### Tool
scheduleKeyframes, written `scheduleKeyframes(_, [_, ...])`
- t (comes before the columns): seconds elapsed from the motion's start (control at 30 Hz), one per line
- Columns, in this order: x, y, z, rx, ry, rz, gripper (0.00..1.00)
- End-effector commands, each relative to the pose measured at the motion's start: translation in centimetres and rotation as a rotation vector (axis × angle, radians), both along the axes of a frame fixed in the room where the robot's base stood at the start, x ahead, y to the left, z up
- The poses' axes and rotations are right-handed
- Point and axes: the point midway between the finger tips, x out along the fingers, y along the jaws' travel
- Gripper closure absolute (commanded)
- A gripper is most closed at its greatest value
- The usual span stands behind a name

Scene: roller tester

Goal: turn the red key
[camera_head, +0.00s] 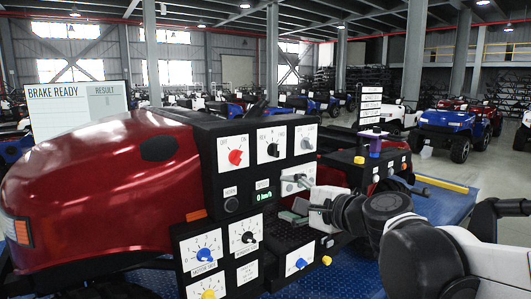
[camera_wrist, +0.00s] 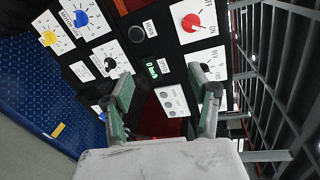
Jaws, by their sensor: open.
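The red key (camera_head: 235,157) is a round red switch on a white plate labelled OFF and ON, at the upper left of the black control panel. It also shows at the top of the wrist view (camera_wrist: 191,23). Its exact pointing direction is too small to tell. My gripper (camera_head: 294,201) is in front of the panel, to the right of and below the red key, apart from it. In the wrist view, my gripper's (camera_wrist: 163,88) green-padded fingers are spread apart with nothing held between them. A white plate with several grey round spots (camera_wrist: 172,100) shows behind the gap.
A black knob (camera_head: 272,150) sits right of the key. A green speed display (camera_head: 264,195), blue knob (camera_head: 203,254) and yellow knob (camera_head: 208,294) are lower. The red vehicle body (camera_head: 100,185) is left. A BRAKE READY screen (camera_head: 75,108) stands behind it.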

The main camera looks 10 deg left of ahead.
Motion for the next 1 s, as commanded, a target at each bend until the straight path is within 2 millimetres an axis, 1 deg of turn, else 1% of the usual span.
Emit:
scheduleKeyframes(0.03, [1.1,1.5,1.2,0.078,0.031,-0.002,0.44])
scheduleKeyframes(0.1, [2.4,3.0,2.2,0.184,0.079,-0.01,0.44])
scheduleKeyframes(0.2, [3.8,4.6,3.3,0.302,0.137,-0.018,0.44])
scheduleKeyframes(0.33, [4.8,5.7,3.9,0.388,0.183,-0.025,0.44])
scheduleKeyframes(0.57, [5.8,6.9,4.0,0.413,0.197,-0.026,0.44])
scheduleKeyframes(1.0, [10.1,12.2,4.1,0.41,0.196,-0.025,0.44])
